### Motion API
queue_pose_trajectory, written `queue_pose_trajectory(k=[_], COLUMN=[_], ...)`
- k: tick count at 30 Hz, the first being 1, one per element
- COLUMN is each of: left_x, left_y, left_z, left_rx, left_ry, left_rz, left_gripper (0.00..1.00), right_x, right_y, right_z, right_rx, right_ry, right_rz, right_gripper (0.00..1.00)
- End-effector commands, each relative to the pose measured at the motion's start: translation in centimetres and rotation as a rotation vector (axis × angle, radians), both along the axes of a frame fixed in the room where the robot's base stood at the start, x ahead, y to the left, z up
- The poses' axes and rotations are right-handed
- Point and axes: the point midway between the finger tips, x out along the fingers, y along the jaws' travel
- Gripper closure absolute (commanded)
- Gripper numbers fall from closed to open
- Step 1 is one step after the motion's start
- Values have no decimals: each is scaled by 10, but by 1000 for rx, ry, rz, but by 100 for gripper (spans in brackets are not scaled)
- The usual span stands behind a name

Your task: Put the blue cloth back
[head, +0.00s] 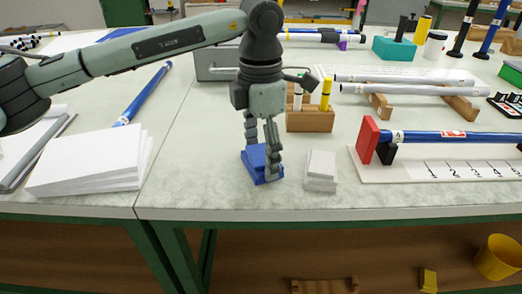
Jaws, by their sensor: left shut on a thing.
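The blue cloth (251,168) is a small folded blue stack near the front edge of the table. My left gripper (263,172) points down onto it, with its fingers shut on the cloth. The fingers hide part of the cloth, and I cannot tell whether it touches the table top. My right gripper is not in view.
A stack of white cloths or paper (320,170) lies just right of the cloth. A wooden block with markers (310,119) stands behind it. A blue rod (445,136) rests on a numbered white board at right. A white paper stack (92,165) lies at left.

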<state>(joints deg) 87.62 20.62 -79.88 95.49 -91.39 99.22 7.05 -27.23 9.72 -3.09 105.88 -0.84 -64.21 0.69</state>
Motion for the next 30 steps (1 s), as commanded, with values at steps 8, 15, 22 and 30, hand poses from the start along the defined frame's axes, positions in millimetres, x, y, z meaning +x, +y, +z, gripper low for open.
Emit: queue_pose_trajectory(k=[8, 15, 22, 30], left_x=[0, 0, 0, 1], left_y=[0, 0, 0, 0], left_z=[-1, -1, 3, 55], left_rx=[0, 0, 0, -1], left_ry=[0, 0, 0, -4], left_rz=[0, 0, 0, 1], left_gripper=[11, 7, 7, 7], right_x=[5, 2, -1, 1], right_y=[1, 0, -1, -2], right_z=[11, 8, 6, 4], right_rx=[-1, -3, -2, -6], right_ry=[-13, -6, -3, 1], right_rz=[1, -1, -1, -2], right_gripper=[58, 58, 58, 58])
